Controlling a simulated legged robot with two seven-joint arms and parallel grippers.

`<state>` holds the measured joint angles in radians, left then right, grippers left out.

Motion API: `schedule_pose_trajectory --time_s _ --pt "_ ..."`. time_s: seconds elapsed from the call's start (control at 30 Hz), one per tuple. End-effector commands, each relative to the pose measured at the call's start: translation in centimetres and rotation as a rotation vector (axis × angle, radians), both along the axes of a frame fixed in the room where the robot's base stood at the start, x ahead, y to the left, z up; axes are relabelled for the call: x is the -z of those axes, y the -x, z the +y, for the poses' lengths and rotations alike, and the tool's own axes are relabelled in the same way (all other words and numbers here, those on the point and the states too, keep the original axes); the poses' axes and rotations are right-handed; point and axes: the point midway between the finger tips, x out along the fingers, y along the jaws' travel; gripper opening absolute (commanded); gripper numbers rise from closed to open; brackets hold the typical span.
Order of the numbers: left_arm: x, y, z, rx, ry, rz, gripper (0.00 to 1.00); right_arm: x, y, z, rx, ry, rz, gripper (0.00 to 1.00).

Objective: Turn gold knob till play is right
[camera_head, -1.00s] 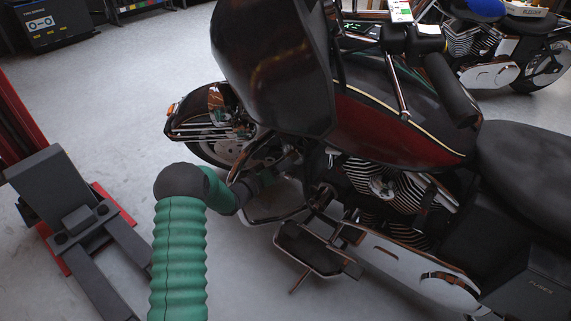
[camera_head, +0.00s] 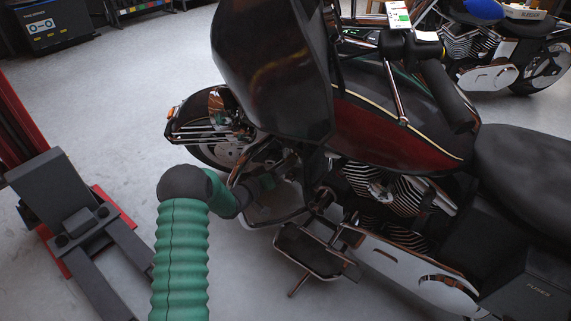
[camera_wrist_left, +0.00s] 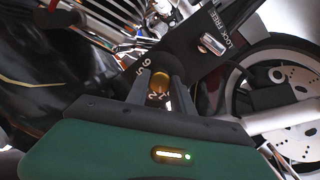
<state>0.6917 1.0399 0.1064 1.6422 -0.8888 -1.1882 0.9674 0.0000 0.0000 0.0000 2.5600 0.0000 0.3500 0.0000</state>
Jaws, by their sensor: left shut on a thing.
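The gold knob (camera_wrist_left: 158,82) shows in the left wrist view, between the two dark fingers of my left gripper (camera_wrist_left: 160,92). The gripper is shut on it. White digits sit on a dark surface (camera_wrist_left: 142,66) just beside the knob, partly hidden by a finger. In the head view my left gripper (camera_head: 257,190) reaches in low at the front of the dark red and black motorcycle (camera_head: 385,130), near the front wheel. The knob is hidden in that view. My right gripper is not in view.
A plate marked LOCK FREE with a small metal lever (camera_wrist_left: 212,43) is close above the knob. A brake disc (camera_wrist_left: 297,92) is to the right. A red and grey lift post (camera_head: 60,190) stands left of my arm. A second motorcycle (camera_head: 500,50) stands behind.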

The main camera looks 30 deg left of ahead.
Motion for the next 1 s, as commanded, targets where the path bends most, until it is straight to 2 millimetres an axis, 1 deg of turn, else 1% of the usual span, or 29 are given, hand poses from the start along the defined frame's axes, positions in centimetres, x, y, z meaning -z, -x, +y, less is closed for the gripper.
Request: schedule_pose_trajectory --time_s 0.03,0.17,0.4,0.7,1.0 --pt "0.0 0.1 0.1 -0.004 -0.027 0.006 0.0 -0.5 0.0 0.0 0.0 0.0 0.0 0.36" --pt "0.0 0.1 0.1 -0.015 -0.127 -0.002 0.0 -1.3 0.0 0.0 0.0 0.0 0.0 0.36" --pt "0.1 0.2 0.0 -0.038 -0.349 -0.017 0.0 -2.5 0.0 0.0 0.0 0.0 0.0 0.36" --pt "0.2 0.2 0.0 -0.067 -0.632 -0.039 0.0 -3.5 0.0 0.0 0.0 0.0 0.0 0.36" --pt "0.4 0.2 -0.1 -0.095 -0.914 -0.06 0.0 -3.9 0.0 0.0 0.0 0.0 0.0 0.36"
